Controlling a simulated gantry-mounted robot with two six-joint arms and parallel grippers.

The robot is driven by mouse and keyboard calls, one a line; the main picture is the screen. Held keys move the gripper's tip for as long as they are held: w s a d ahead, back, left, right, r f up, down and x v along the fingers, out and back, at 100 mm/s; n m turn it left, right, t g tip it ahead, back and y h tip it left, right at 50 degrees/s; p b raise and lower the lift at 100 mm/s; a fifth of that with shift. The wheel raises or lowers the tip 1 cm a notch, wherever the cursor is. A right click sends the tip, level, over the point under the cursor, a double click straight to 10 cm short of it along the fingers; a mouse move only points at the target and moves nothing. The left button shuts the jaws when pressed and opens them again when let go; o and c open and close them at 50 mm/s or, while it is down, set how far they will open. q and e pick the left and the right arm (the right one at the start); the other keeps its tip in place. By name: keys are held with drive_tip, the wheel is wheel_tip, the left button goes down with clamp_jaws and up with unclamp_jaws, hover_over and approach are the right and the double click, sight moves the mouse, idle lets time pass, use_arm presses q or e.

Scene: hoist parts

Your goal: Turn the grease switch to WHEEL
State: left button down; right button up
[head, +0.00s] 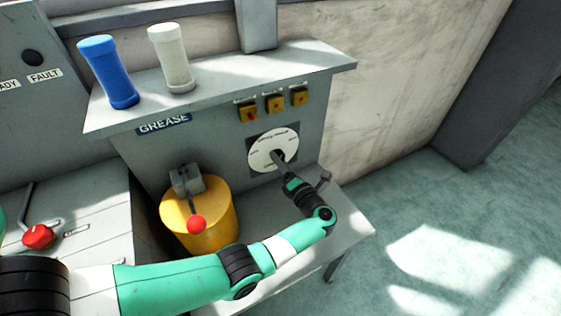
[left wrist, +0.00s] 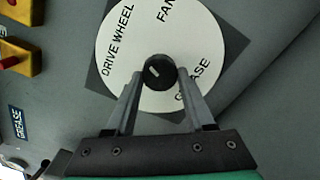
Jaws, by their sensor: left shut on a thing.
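The switch's dial is a round white plate (head: 262,152) on a dark square on the front of the grey cabinet. In the left wrist view the dial (left wrist: 198,40) reads DRIVE WHEEL at left, FAN at top and a partly hidden GREASE at lower right. A black knob (left wrist: 160,70) stands at its centre. A short white mark sits on the knob's left part, on the DRIVE WHEEL side; its exact aim is hard to tell. My left gripper (head: 279,160) is shut on the knob, with one finger on each side in the left wrist view (left wrist: 160,79). My right gripper is out of view.
Several yellow switches (head: 274,103) sit above the dial. A blue cylinder (head: 108,72) and a white cylinder (head: 171,58) stand on the cabinet top. Floor at right is clear.

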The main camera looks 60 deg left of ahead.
use_arm(q)
drive_tip(key=shift+c, duration=1.3)
unclamp_jaws()
drive_tip(key=d+p, duration=0.1)
drive_tip(key=d, duration=1)
drive_tip(key=shift+w+d, duration=0.15)
drive_tip(key=shift+d, duration=0.15)
